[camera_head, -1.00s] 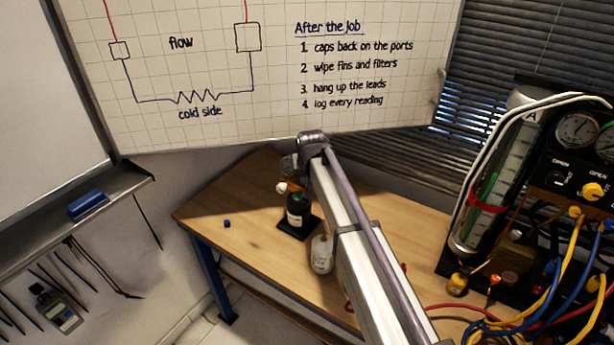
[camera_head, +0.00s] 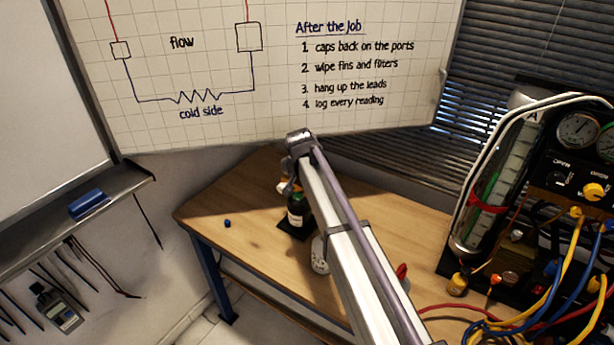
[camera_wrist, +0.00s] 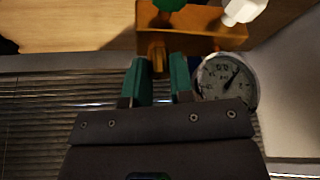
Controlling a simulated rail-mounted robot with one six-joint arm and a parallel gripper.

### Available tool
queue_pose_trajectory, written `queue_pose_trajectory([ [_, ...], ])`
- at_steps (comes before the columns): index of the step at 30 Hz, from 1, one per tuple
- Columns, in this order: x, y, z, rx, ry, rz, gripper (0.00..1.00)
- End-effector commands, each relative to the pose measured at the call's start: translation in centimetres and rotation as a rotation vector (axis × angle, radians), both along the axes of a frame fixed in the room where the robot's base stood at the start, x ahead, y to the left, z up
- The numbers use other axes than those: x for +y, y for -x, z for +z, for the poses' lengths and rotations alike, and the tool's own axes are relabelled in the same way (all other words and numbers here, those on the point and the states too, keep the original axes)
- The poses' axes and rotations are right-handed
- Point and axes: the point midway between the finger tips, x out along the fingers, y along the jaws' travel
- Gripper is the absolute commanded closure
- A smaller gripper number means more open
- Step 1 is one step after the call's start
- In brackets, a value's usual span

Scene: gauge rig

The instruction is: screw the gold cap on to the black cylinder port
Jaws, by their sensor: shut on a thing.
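Whether the cap's thread is in the port is hidden. In the head view my arm hides the fingertips and cap.
A blue cap (camera_head: 227,223) lies on the table (camera_head: 250,262) left of the cylinder. A white round item (camera_head: 319,256) is partly behind my arm. The gauge panel (camera_head: 555,190) with hoses stands at right. Window blinds and a whiteboard rise behind.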

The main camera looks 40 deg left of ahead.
Motion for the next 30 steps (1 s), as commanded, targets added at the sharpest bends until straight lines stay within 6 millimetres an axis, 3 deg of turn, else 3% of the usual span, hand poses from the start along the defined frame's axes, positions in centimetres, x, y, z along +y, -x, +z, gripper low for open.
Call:
queue_pose_trajectory([
  [8,0.02,-0.1,-0.03,0.0,0.005,-0.414,1.0],
  [17,-0.13,-0.08,-0.04,-0.001,0.003,-0.465,1.0],
  [24,-0.01,-0.19,-0.03,0.0,0.005,-0.866,1.0],
  [30,-0.22,-0.05,-0.05,-0.001,0.003,-0.902,1.0],
])
